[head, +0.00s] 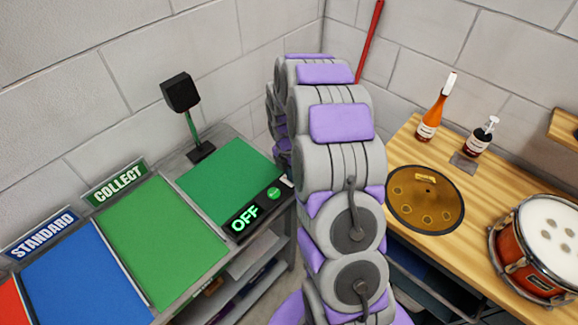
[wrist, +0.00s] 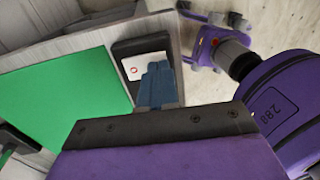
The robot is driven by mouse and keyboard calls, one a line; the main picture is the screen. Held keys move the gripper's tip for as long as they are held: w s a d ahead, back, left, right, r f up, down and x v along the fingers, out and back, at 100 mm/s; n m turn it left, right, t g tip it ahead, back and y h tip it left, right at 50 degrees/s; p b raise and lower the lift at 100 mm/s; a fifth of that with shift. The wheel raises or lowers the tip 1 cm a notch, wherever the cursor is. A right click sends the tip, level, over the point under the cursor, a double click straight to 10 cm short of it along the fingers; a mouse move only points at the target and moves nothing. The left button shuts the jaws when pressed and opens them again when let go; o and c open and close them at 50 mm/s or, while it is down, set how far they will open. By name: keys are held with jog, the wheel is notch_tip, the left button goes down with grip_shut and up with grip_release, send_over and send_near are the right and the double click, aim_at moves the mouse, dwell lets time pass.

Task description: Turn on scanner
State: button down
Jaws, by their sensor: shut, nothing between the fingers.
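The scanner's green pad (head: 228,180) lies on the grey bench in the head view, left of my arm. A black scanner head (head: 180,92) stands on a green post behind it. A black panel (head: 241,219) on the pad's front edge reads OFF and has a round green button (head: 274,193). In the wrist view, the green pad (wrist: 55,98) is at left. A black box with a white plate and red ring (wrist: 134,70) is at the bench edge. My gripper (wrist: 158,68) is shut and empty, overlapping that plate; contact cannot be told. The head view hides it behind my arm.
Left of the scanner are a green COLLECT pad (head: 160,240) and a blue STANDARD pad (head: 85,285). At right, a wooden table (head: 440,160) holds a round brown plate (head: 425,199), an orange bottle (head: 431,118), a dark pump bottle (head: 480,138) and a red drum (head: 520,265).

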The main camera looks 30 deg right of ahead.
jog(key=shift+s+d+f, duration=0.1)
jog(key=shift+d+f, duration=0.1)
jog(key=shift+f, duration=0.25)
jog(key=shift+a, duration=0.35)
jog(key=shift+d, duration=0.15)
jog(key=shift+w+a+r+p, duration=0.15)
jog(key=shift+w+p, duration=0.15)
jog(key=shift+w, duration=0.1)
jog(key=shift+w+a+r+p, duration=0.1)
jog(key=shift+w+p, duration=0.15)
jog(key=shift+w, duration=0.1)
